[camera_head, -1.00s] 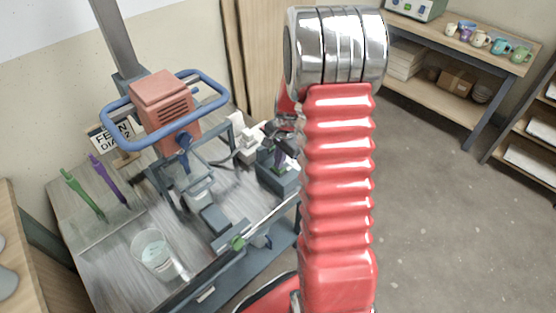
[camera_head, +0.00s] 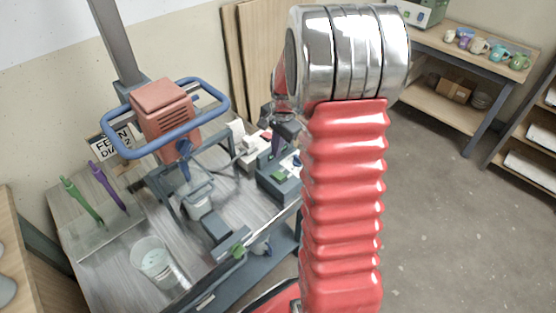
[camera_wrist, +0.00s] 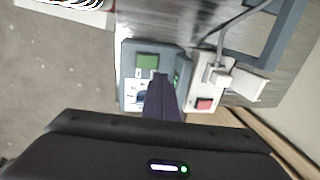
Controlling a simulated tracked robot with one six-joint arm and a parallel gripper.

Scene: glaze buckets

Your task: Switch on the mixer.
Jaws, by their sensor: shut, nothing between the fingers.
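The mixer (camera_head: 165,108) has an orange-red motor head with a blue loop handle, on a stand over a small bucket (camera_head: 198,202). A grey-blue control box (camera_head: 270,187) with a green button (camera_head: 279,176) and a white panel stands right of it on the bench. In the wrist view the control box (camera_wrist: 128,72) shows its green button (camera_wrist: 148,61); the fingers partly cover the white panel. My gripper (camera_wrist: 161,80) is shut and empty, its fingers pointing at the box. In the head view my gripper (camera_head: 276,143) is over the box's back, partly hidden by my arm. I cannot tell whether it touches.
A white power strip (camera_wrist: 197,80) with a red switch (camera_wrist: 204,104) and a plugged-in cable lies beside the box. A clear bucket (camera_head: 152,258) and green (camera_head: 80,197) and purple (camera_head: 107,185) tools are at the bench's left. Open floor lies to the right.

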